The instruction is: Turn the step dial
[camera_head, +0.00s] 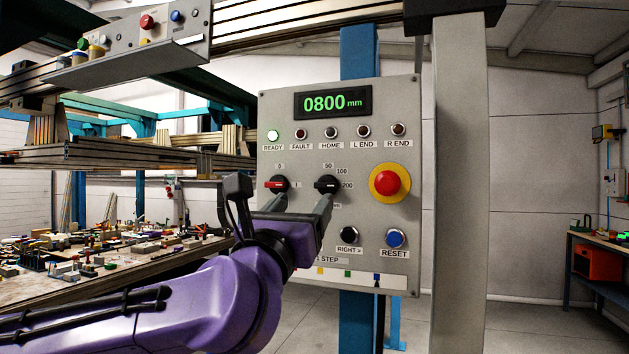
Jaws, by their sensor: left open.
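The step dial (327,184) is a black knob on the grey control panel (408,280), with marks 50, 100 and 200 around it. Its white pointer line lies about level, toward the 200 mark on the right. My left gripper (300,203) comes in from the lower left with its two fingers apart and nothing between them. One fingertip is just below the step dial, the other just below the red-handled 0/1 switch (277,184). I cannot tell whether the fingertip touches the dial. The gripper hides the panel's lower left. My right gripper is out of view.
A red emergency button (388,182) sits right of the dial. A black RIGHT button (348,235) and blue RESET button (395,238) are below. A grey post (460,180) stands at right.

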